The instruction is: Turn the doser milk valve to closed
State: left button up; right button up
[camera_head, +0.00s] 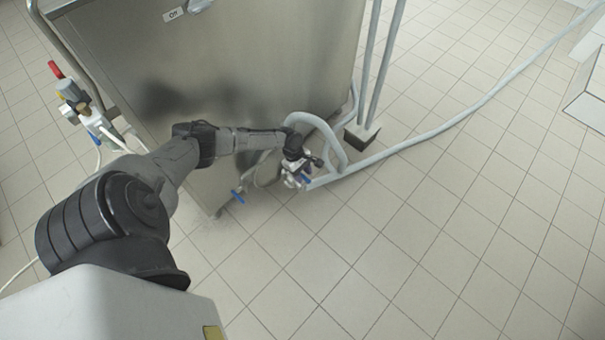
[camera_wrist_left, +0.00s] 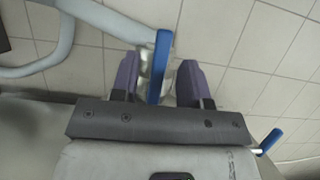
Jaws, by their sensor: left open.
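A valve with a blue lever handle (camera_wrist_left: 161,62) sits by the thick pale hose at the foot of the steel machine; I take it for the doser milk valve. The handle also shows in the head view (camera_head: 306,179). In the left wrist view my left gripper (camera_wrist_left: 158,72) is open, with a dark purple finger on each side of the handle and a gap visible on the right. In the head view the gripper (camera_head: 296,168) is at the valve and hides part of it. My right gripper is in neither view.
Another blue handle (camera_head: 237,196) is at the machine's lower corner and shows in the wrist view (camera_wrist_left: 270,141). The steel machine (camera_head: 265,75) stands behind my arm. A pale hose (camera_head: 440,130) runs right across the tiled floor. A red-topped fitting (camera_head: 68,88) is at left.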

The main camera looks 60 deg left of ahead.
pick_arm(q)
jog(key=shift+c, duration=0.4)
grip_shut()
